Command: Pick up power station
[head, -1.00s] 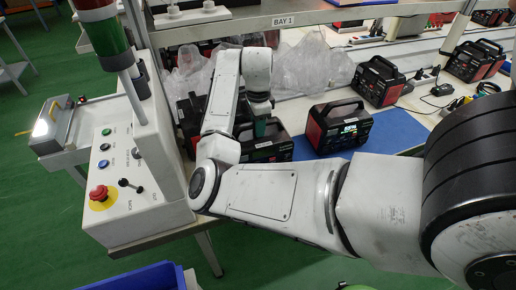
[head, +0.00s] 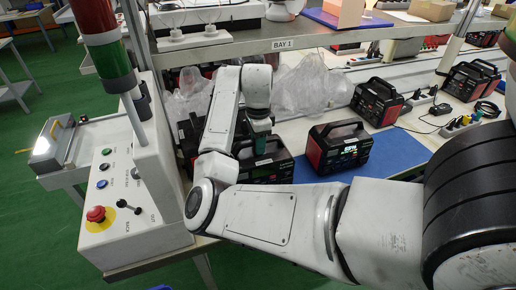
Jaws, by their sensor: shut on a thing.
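A black and red power station (head: 272,167) stands on the bench, partly hidden behind my arm and gripper. My gripper (head: 261,150) is over its top and is shut on it at the handle; the fingertips are small and partly hidden. A second power station (head: 338,148) with a lit display stands just to the right on a blue mat (head: 395,152). A third one (head: 377,102) stands farther back, and two more (head: 470,80) are at the right. Another dark unit (head: 190,130) shows left of my arm.
Clear plastic bags (head: 300,82) lie behind the units. A control box (head: 125,190) with a red emergency button and a signal tower stands at the left. A shelf edge labelled BAY 1 (head: 285,45) runs above the bench. The blue mat is bare at right.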

